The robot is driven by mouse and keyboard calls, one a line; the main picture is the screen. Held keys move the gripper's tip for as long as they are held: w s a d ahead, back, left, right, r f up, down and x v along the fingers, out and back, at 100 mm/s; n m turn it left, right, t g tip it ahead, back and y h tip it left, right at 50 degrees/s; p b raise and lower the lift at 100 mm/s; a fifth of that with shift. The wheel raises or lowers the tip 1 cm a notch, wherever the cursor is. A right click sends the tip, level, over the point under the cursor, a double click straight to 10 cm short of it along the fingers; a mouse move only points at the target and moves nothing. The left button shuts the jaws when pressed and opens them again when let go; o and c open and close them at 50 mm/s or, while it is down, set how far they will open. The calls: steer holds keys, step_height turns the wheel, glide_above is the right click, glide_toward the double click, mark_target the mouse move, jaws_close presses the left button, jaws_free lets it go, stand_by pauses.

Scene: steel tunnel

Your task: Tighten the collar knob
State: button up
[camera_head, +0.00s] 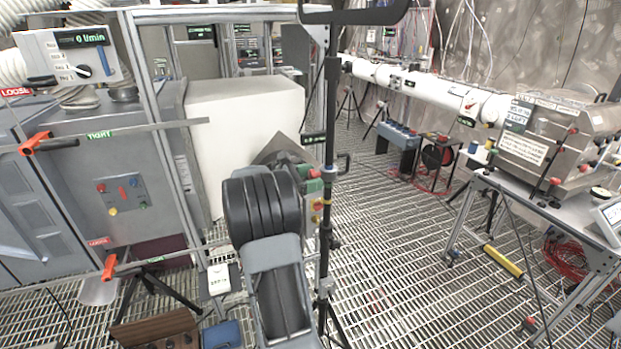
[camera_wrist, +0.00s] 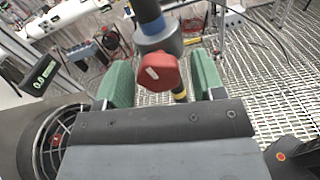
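The collar knob (camera_wrist: 160,72) is red with a pale mark on its face. It sits on a dark grey collar (camera_wrist: 158,38) around a pole (camera_wrist: 146,10) in the wrist view. My gripper (camera_wrist: 163,66) has green finger pads on either side of the knob. Gaps show between knob and pads, so it is open around the knob without visible contact. In the head view the dark upright pole (camera_head: 331,110) stands just right of my arm. My arm hides most of the gripper there, and I cannot make out the knob clearly.
A small black display (camera_head: 313,138) sits beside the pole. A grey cabinet (camera_head: 90,165) with tight and loose labels and red-ended levers stands left. A table (camera_head: 490,180) bearing a steel box stands right. Open grated floor (camera_head: 400,260) lies between pole and table.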

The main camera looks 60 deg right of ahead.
steer(key=c, duration=0.8)
steer(key=shift+m+b, duration=0.3)
steer(key=shift+b, duration=0.15)
steer(key=shift+f+m+b, duration=0.2)
steer(key=shift+m+b, duration=0.4)
steer(key=shift+b, duration=0.2)
steer(key=m+b, duration=0.3)
steer(key=b, duration=0.1)
steer(key=shift+w+m, duration=0.1)
steer(key=shift+m, duration=0.2)
steer(key=m+b, duration=0.3)
steer(key=b, duration=0.2)
steer(key=shift+r+m, duration=0.1)
steer(key=shift+m, duration=0.3)
steer(key=shift+w+r+m+b, duration=0.1)
steer(key=shift+r+m+b, duration=0.1)
steer(key=shift+m+b, duration=0.9)
steer(key=shift+r, duration=0.1)
steer(key=shift+d, duration=0.1)
